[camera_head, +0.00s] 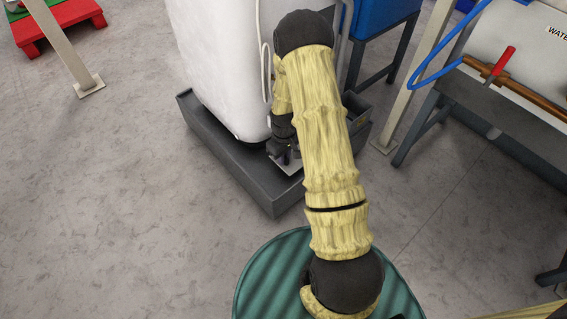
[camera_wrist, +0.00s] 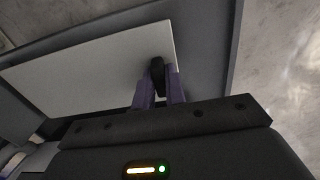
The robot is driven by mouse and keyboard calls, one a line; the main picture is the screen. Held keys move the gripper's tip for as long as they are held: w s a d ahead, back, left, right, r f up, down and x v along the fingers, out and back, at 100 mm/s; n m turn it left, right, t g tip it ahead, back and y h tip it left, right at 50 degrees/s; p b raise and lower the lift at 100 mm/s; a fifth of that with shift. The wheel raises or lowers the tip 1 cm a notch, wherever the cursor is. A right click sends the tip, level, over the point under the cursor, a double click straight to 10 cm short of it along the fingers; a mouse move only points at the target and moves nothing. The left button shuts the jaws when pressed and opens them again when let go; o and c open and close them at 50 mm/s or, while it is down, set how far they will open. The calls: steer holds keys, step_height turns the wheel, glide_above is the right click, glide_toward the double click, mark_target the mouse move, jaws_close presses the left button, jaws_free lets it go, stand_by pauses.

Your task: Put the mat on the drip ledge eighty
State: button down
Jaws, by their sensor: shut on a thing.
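The mat (camera_wrist: 85,68) is a flat pale sheet in the wrist view; a light corner of it (camera_head: 292,166) shows below my gripper in the head view. My gripper (camera_wrist: 160,88) has its purple fingers shut on a small black piece at the mat's edge. In the head view my gripper (camera_head: 285,156) is mostly hidden behind my arm, low beside the white tank. The dark grey tray around the tank's foot, which looks like the drip ledge (camera_head: 232,168), lies under the mat. I cannot tell whether the mat touches it.
The white tank (camera_head: 220,65) stands in the tray, left of my gripper. A green ribbed round surface (camera_head: 275,280) is at the bottom. A grey stand with a white tank (camera_head: 515,45), a red-handled valve and a blue hose is at right.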

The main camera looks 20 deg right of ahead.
step_height(320, 180, down, 4)
steer(key=b, duration=0.3)
steer(key=shift+w+b, duration=0.15)
steer(key=shift+b, duration=0.25)
steer(key=shift+r, duration=0.1)
steer(key=c, duration=1.5)
jaws_free()
steer(key=shift+o, duration=0.2)
step_height(320, 180, up, 12)
steer(key=p, duration=0.8)
steer(key=shift+a, duration=0.1)
